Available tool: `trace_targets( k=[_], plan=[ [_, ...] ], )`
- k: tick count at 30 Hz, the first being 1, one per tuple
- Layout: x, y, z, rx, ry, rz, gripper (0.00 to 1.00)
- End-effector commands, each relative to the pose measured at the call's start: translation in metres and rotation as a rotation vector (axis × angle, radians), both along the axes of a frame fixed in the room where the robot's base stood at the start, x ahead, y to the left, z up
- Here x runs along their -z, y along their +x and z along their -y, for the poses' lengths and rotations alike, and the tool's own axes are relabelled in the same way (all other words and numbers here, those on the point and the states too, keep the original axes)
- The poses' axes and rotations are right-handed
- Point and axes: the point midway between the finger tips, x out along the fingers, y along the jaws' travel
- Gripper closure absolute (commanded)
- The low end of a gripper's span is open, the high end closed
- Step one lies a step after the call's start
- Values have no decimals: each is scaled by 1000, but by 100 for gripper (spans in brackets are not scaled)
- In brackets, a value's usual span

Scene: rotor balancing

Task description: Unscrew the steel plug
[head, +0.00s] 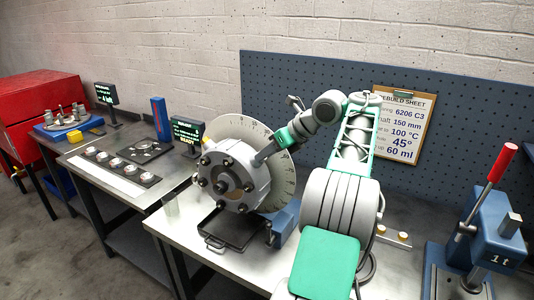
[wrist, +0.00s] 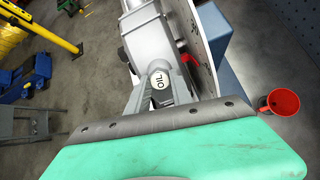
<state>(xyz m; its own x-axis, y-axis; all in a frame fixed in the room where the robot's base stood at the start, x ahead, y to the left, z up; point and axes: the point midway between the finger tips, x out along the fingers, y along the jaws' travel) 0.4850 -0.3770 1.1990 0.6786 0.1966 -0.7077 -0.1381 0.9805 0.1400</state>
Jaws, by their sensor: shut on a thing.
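The grey metal housing (head: 238,165) stands on the near bench in front of a large pale graduated disc (head: 285,178). In the wrist view, the housing (wrist: 142,35) rises from between my fingers. The steel plug (wrist: 158,79), a round cap marked OIL, sits against the housing. My gripper (wrist: 157,90) is shut on the plug, with a finger on each side of it. In the head view, my gripper (head: 262,158) reaches the housing's upper right side; the plug is hidden there. I cannot tell whether the plug's thread is still engaged.
A black tray (head: 237,232) lies below the housing, with a clear beaker (head: 171,205) at its left. A red-handled press (head: 490,225) stands at the right. A pegboard (head: 305,85) with a rebuild sheet (head: 405,122) is behind. A red funnel-like cup (wrist: 281,103) shows in the wrist view.

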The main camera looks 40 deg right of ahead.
Motion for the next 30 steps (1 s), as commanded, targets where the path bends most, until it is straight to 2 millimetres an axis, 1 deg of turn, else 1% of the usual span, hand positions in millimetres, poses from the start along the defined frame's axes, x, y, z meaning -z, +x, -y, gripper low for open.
trace_targets(
  k=[5,6,15,20,22,30],
  plan=[
    [0,0,0,-8,-7,2,100],
    [0,0,0,-8,-7,2,73],
    [0,0,0,-6,-6,2,48],
    [0,0,0,-6,-5,2,48],
    [0,0,0,-6,-5,2,50],
    [0,0,0,-6,-5,2,50]
  ],
)
